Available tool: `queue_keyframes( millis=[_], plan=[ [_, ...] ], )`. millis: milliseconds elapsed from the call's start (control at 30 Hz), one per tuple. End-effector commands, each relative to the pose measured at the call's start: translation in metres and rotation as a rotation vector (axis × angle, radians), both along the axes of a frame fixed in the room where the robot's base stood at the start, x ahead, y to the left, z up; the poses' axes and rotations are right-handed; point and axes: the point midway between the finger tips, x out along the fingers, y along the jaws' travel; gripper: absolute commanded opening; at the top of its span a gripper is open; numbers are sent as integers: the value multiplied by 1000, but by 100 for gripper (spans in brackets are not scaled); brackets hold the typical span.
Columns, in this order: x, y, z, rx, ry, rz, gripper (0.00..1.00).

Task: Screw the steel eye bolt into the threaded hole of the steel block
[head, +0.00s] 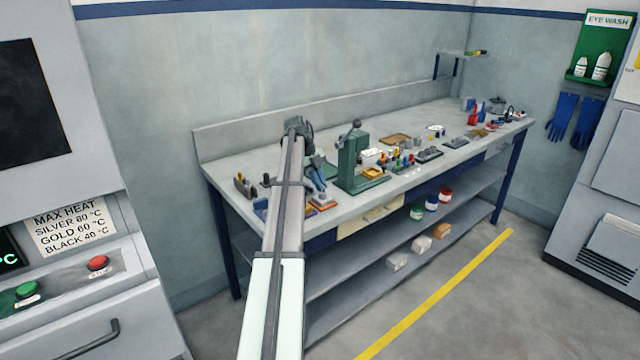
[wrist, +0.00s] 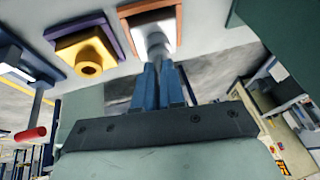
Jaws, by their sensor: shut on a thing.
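The steel block (wrist: 165,20) is pale grey and sits on an orange-brown base (wrist: 130,10) at the top middle of the wrist view. In the head view the steel block (head: 321,198) is small, near the bench's front left. My gripper (wrist: 157,68) has blue fingers, close together on the steel eye bolt (wrist: 156,46). It also shows in the head view (head: 320,188), just above the block. The bolt is a grey piece between the fingertips and the block, in line with it. The fingers hide its eye; I cannot tell how deep its thread sits.
A yellow block (wrist: 85,50) with a round collar, on a purple base (wrist: 55,32), stands beside the steel block. A red-handled tool (wrist: 32,132) is farther left. A green press (head: 352,160) stands close to the right of my gripper. Several small items crowd the bench beyond.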

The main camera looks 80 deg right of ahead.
Motion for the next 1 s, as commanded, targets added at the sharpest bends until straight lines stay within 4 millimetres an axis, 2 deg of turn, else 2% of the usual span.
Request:
queue_keyframes(
  millis=[133, 467, 800, 1000],
  plan=[
    [4, 1, -4, 7, -9, -77, 0],
    [5, 1, -4, 7, -11, -90, 0],
    [6, -2, -5, 1, -11, -277, 0],
    [6, -2, -5, -1, -10, -283, 0]
  ],
)
